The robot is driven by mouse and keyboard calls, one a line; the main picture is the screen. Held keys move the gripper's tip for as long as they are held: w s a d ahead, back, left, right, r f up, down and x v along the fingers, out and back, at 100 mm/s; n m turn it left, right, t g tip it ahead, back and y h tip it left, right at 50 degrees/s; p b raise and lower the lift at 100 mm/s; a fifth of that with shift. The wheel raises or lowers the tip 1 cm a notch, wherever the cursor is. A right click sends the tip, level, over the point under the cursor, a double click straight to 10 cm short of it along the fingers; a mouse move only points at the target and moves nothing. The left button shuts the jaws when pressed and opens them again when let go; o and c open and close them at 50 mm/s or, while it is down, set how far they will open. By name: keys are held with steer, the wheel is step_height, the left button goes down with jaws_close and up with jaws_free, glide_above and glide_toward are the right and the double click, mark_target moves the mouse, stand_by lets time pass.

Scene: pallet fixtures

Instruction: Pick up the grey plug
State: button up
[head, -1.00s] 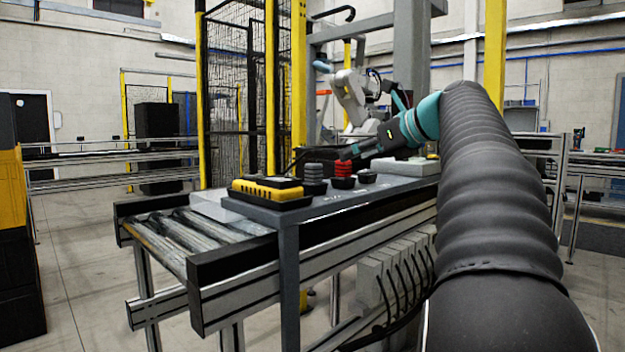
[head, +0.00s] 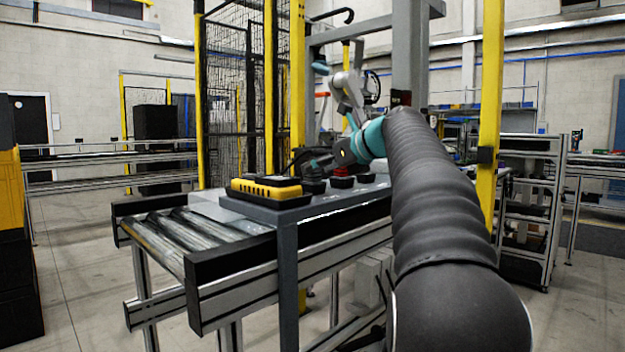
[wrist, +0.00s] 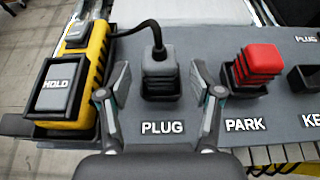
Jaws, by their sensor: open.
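The grey plug (wrist: 160,72) sits upright in a black holder above the label PLUG in the wrist view, with a dark cable rising from its top and running left to the yellow unit. In the head view the arm mostly hides it. My gripper (wrist: 166,80) is open in the wrist view, with one finger to the left of the plug and one to the right. Both fingers appear apart from the plug. In the head view my gripper (head: 312,163) is over the pallet plate, small and partly hidden.
A black holder (wrist: 306,80) is at the far right. Rollers (head: 165,240) lie beside the plate (head: 330,196).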

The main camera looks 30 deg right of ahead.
steer(key=x, duration=0.3)
jaws_close()
stand_by(0.3)
step_height(320, 180, up, 9)
steer(key=shift+r+p, duration=0.1)
steer(key=shift+p, duration=0.75)
steer(key=shift+r, duration=0.3)
steer(key=shift+s, duration=0.1)
